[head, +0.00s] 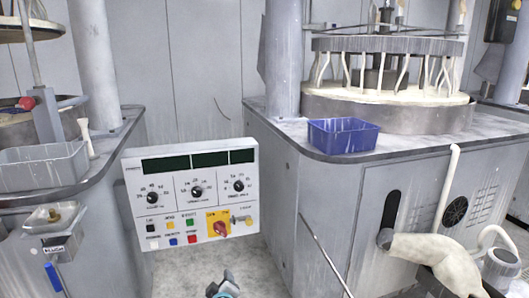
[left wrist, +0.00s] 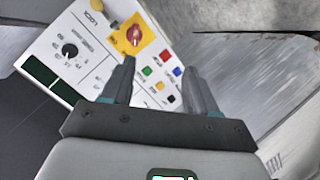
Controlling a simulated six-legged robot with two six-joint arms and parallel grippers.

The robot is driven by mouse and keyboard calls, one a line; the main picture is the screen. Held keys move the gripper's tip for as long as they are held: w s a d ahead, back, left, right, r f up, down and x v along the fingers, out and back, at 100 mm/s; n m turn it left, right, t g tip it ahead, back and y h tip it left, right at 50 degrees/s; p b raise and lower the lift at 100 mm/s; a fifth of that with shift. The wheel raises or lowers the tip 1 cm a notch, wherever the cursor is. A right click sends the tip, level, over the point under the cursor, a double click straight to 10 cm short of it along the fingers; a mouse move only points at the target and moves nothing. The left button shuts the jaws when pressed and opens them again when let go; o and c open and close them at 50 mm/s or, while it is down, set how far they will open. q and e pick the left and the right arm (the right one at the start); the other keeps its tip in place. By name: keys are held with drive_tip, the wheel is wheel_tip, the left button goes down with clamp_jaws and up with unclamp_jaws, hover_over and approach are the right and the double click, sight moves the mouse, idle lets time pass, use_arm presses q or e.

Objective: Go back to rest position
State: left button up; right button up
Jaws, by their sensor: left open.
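My left gripper (head: 222,286) shows at the bottom edge of the head view, small and partly cut off, below and in front of the control panel (head: 192,195). In the left wrist view my left gripper (left wrist: 159,78) has its two dark fingers apart, with nothing held between them. The control panel (left wrist: 110,50) lies beyond the fingers there, seen at a slant. It carries dark displays, black knobs, coloured buttons and a red rotary switch (head: 220,227) on a yellow plate. The red switch also shows in the left wrist view (left wrist: 134,35). My right gripper is not in view.
A blue bin (head: 343,136) stands on the right machine's worktop (head: 290,128), beside the round platen (head: 385,112). A grey tray (head: 42,166) sits on the left machine. A beige hose (head: 437,255) hangs at the right. Floor (head: 240,262) shows below the panel.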

use_arm(q)
drive_tip(key=s+a+f+m+g, duration=0.25)
drive_tip(key=s+a+f, duration=0.25)
drive_tip(key=s+f, duration=0.35)
drive_tip(key=s+d+f+m+g+h, duration=0.1)
drive_tip(key=s+f+m+g+h, duration=0.3)
drive_tip(key=s, duration=0.6)
drive_tip(key=s+d+f+n+g, duration=0.1)
drive_tip(key=s+f+g, duration=0.2)
drive_tip(key=s+f, duration=0.55)
drive_tip(key=s+d+r+m+g+h+p, duration=0.1)
drive_tip(key=s+d+r+m+g, duration=0.15)
drive_tip(key=s, duration=0.55)
drive_tip(key=s+d+r+m+g+h+p, duration=0.1)
drive_tip(key=s+r+h, duration=0.15)
drive_tip(key=s, duration=0.55)
wheel_tip(320, 180, up, 16)
drive_tip(key=p, duration=1.6)
drive_tip(key=shift+w+d+y, duration=0.15)
drive_tip(key=shift+d+y, duration=0.05)
drive_tip(key=shift+y, duration=0.25)
drive_tip(key=shift+r, duration=0.1)
